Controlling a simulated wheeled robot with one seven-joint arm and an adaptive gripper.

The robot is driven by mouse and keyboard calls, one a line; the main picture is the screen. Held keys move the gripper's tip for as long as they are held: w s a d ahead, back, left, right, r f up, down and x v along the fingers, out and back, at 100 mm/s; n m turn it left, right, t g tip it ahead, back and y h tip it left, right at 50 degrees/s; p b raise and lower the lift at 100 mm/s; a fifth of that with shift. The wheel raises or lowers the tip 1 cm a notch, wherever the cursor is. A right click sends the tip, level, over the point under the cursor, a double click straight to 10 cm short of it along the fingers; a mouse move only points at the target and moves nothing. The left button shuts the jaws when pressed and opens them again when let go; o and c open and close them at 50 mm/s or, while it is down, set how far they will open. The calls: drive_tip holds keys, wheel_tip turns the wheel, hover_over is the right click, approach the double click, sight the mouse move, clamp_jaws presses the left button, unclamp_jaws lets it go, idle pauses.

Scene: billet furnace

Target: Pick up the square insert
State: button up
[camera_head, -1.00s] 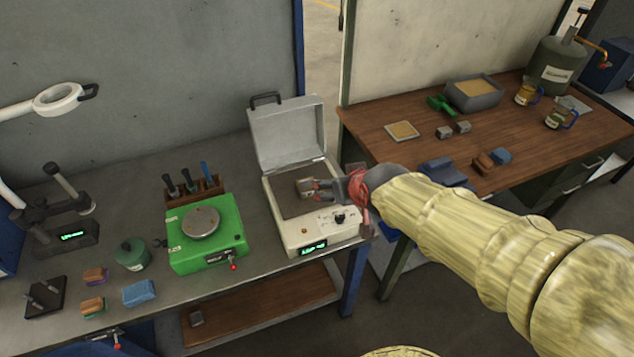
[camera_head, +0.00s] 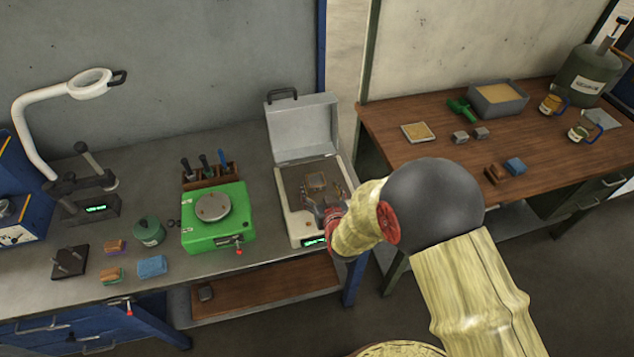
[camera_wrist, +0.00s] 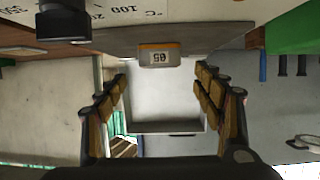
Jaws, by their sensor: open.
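The square insert (camera_head: 316,181), a small grey block with a tan or orange top patch, lies on the dark plate of the open-lidded white box. I cannot tell the exact gap to the insert.
The box (camera_head: 299,222) has a raised lid (camera_head: 305,130) behind the insert. A green hotplate device (camera_head: 218,232) stands to its left, with a tool rack (camera_head: 209,178) behind. The wooden table (camera_head: 420,105) to the right holds a sand tray (camera_head: 498,98) and small blocks.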

sight(317, 181)
drive_tip(key=shift+f+x, duration=0.1)
drive_tip(key=shift+x, duration=1.25)
drive_tip(key=shift+f+x, duration=0.15)
drive_tip(key=shift+x, duration=1.2)
drive_tip(key=shift+s, duration=0.1)
drive_tip(key=shift+c, duration=1.2)
drive_tip(key=c, duration=1.5)
clamp_jaws()
drive_tip(key=shift+r, duration=0.2)
